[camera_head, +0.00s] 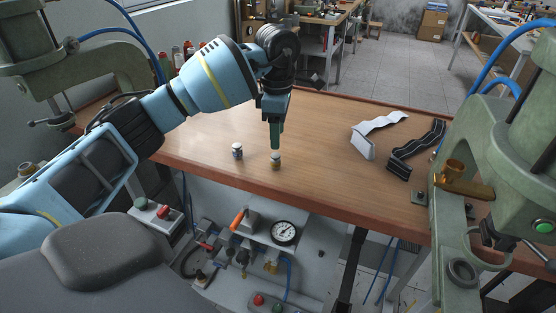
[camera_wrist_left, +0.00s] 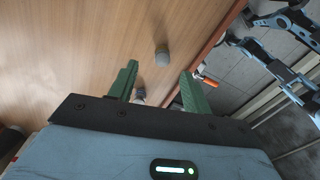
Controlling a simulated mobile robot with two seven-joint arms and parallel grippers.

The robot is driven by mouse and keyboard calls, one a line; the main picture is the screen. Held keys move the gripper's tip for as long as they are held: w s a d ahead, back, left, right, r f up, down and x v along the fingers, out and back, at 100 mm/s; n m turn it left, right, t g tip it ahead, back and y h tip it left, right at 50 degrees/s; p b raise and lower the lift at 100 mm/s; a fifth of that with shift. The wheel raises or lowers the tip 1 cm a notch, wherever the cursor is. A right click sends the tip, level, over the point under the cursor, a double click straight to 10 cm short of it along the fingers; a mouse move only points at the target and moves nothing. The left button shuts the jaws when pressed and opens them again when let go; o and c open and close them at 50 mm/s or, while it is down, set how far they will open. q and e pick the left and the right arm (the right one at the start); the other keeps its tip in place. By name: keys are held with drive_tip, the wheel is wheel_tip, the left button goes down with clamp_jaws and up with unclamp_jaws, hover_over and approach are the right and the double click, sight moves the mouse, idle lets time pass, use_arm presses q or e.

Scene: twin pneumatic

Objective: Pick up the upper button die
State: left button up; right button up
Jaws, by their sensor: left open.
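Two small dies stand on the wooden workbench, apart from each other. One is silver-grey (camera_head: 237,151), and the other is brass-coloured (camera_head: 276,162), a little to its right. I cannot tell by look which is the upper button die. My left gripper (camera_head: 276,146) points down with its green fingers right at the brass-coloured die in the head view. In the left wrist view its two fingers (camera_wrist_left: 160,90) are spread with nothing gripped. That view shows a grey die top (camera_wrist_left: 162,57) beyond the fingertips and a darker die (camera_wrist_left: 139,94) by the left finger, partly hidden. My right gripper is out of view.
A green press (camera_head: 455,180) with a brass fitting stands at the right, another (camera_head: 60,45) at the left. A white strip (camera_head: 375,133) and a black strip (camera_head: 415,150) lie on the bench (camera_head: 330,165). A gauge panel (camera_head: 270,231) sits below the front edge.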

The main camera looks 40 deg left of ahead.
sight(276, 155)
use_arm(q)
drive_tip(key=shift+f, duration=1.25)
drive_tip(key=shift+s+f+p, duration=0.15)
drive_tip(key=shift+f, duration=1.15)
drive_tip(key=shift+s+f+p, duration=0.15)
drive_tip(key=shift+f, duration=1.1)
drive_tip(key=shift+c, duration=0.3)
clamp_jaws()
drive_tip(key=shift+r, duration=0.1)
